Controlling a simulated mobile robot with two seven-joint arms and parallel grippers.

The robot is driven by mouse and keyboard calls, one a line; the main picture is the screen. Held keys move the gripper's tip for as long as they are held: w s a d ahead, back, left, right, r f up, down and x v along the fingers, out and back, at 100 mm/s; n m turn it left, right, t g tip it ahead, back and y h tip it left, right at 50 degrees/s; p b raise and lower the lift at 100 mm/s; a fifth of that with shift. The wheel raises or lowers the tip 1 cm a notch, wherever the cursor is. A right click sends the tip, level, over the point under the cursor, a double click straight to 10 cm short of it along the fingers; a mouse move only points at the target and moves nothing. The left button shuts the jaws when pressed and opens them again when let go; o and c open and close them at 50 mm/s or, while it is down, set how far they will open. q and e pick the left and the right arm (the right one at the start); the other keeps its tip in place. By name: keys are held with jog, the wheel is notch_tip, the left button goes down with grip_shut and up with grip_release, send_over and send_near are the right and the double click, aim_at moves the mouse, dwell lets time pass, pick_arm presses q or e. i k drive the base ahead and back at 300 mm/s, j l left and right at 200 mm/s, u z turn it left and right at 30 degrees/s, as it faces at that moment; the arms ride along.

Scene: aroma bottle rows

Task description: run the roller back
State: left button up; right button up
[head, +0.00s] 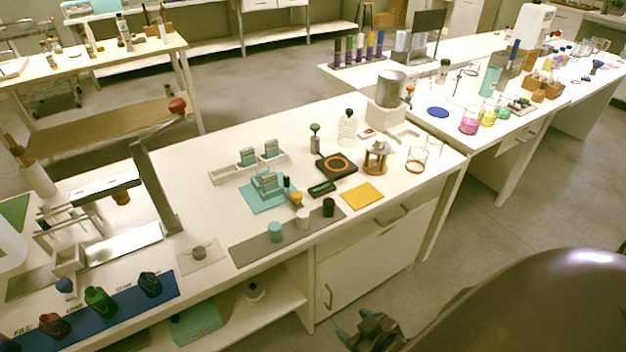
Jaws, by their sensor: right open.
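I cannot clearly pick out a roller at this size. At the left of the white bench stands a bench device with a silver plate (122,243), a black-topped part (95,187) and a dark upright lever (155,185) with a red knob (178,105). The lever leans, with its knobbed end toward the upper right. Any roller there is too small to tell. My right gripper (370,330) is at the bottom edge, in front of and below the bench front, open and apart from everything on the bench. My left gripper is out of view.
A blue mat (170,284) with several dark and green bottles lies at the front left. A grey mat (262,247) with small jars, a teal mat (257,203) and a yellow pad (362,195) lie mid-bench. A silver pot device (391,88) stands behind. Bare bench lies behind the lever.

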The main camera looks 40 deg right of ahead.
aim_at(295, 198)
jog(key=z, duration=0.9)
